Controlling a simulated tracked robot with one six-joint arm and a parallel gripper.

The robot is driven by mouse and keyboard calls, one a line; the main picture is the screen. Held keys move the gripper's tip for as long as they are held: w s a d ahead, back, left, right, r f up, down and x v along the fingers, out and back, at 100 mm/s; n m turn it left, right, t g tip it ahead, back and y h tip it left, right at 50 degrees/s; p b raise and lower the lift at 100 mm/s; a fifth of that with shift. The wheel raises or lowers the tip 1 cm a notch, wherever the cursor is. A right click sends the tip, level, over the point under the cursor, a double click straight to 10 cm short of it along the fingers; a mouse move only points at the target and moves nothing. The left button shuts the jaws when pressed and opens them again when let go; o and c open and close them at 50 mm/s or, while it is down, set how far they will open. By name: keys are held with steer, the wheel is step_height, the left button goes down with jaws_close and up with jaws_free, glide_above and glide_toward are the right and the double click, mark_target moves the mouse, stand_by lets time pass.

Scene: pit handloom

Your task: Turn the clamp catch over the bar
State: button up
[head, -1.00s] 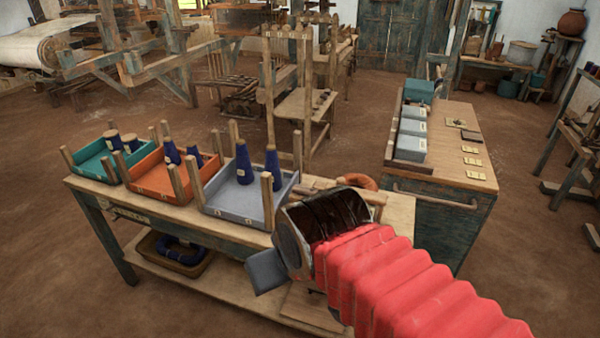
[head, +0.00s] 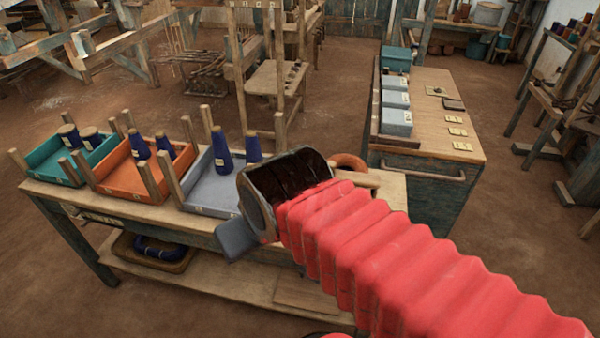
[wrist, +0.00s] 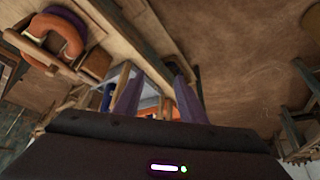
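An orange curved piece (head: 349,162) shows at the right end of the workbench, just behind my arm. In the wrist view the orange curved piece (wrist: 68,38) is U-shaped and lies on a wooden block at the upper left. I cannot tell whether it is the clamp catch, and no bar is clearly identifiable. My gripper (wrist: 157,85) has two purple-grey fingers standing apart with nothing held between them. The orange piece lies to the left of the fingers, apart from them. In the head view my wrist hides part of the bench, and only one grey gripper part shows clearly.
The workbench (head: 190,225) carries teal (head: 45,163), orange (head: 110,182) and grey (head: 195,195) trays with upright posts and blue cones. A basket (head: 150,255) is on its lower shelf. A cabinet (head: 425,165) with grey boxes stands behind right.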

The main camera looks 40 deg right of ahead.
steer(key=shift+o, duration=0.4)
steer(key=shift+w+d+r, duration=0.3)
steer(key=shift+w, duration=0.15)
steer(key=w+d+r+n+g, duration=0.35)
steer(key=w+d+n, duration=0.25)
steer(key=w+d, duration=1.1)
steer(key=w+d+f+n+g, duration=0.2)
steer(key=w+d+f, duration=0.1)
steer(key=d, duration=0.5)
steer(key=shift+w+d+f, duration=0.2)
steer(key=shift+f, duration=0.2)
step_height(320, 180, down, 14)
steer(key=shift+r, duration=0.1)
steer(key=shift+c, duration=0.4)
